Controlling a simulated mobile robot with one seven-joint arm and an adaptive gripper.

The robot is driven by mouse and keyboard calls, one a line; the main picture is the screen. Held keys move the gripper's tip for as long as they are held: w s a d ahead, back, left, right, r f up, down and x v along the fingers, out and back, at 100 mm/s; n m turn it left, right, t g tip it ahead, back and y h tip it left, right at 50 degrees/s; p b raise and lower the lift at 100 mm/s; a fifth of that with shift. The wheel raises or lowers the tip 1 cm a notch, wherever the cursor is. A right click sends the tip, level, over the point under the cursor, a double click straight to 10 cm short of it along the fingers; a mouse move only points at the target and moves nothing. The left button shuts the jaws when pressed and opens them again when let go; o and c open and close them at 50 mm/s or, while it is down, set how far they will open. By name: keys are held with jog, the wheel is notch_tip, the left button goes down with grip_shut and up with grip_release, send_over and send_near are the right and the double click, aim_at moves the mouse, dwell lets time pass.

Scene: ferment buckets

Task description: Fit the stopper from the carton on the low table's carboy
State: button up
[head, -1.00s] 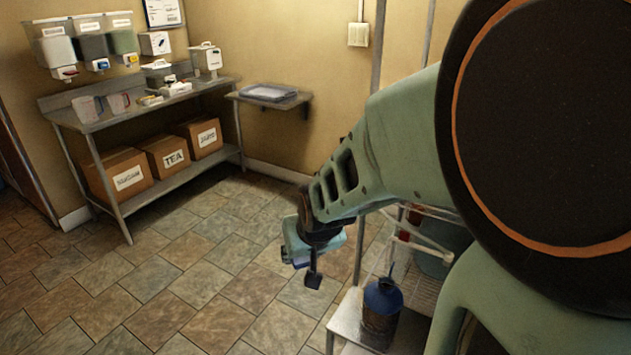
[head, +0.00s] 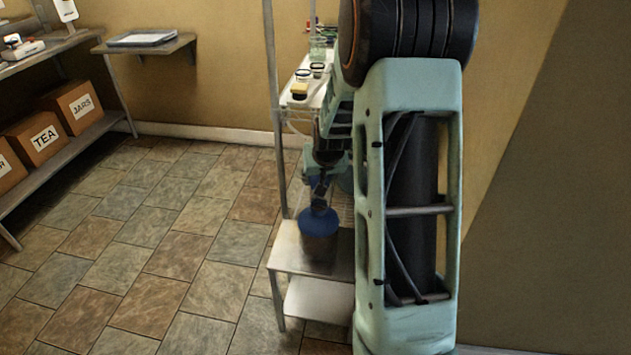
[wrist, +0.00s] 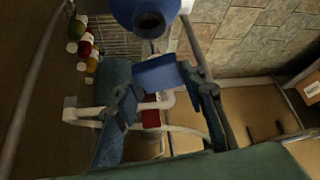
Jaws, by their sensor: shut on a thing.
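My gripper (wrist: 163,92) is shut on a blue, block-like piece, which I take as the stopper (wrist: 160,73). In the head view my gripper (head: 322,188) is just above the carboy (head: 318,240) in the picture. The carboy has a blue top and a darker body, and stands upright on the low table (head: 288,252). In the wrist view the carboy (wrist: 147,10) is at the top edge, its round dark mouth open. The stopper shows apart from the mouth, just below it in the picture; their exact gap is unclear.
A wire rack (head: 302,98) with small items stands behind the low table, close to my arm. Cardboard boxes marked TEA (head: 38,138) and JARS (head: 76,106) sit on a lower shelf at left. A wall shelf (head: 145,43) holds a tray. The tiled floor at left is clear.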

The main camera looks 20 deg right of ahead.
jog(key=shift+f+b, duration=1.75)
jog(key=shift+f, duration=1)
jog(key=shift+s, duration=0.1)
jog(key=shift+f+b, duration=0.9)
jog(key=shift+b, duration=0.55)
dwell(1.3)
jog(key=o, duration=1.2)
jog(key=shift+o, duration=0.7)
jog(key=o, duration=0.4)
jog(key=shift+o, duration=0.2)
jog(key=shift+r, duration=0.1)
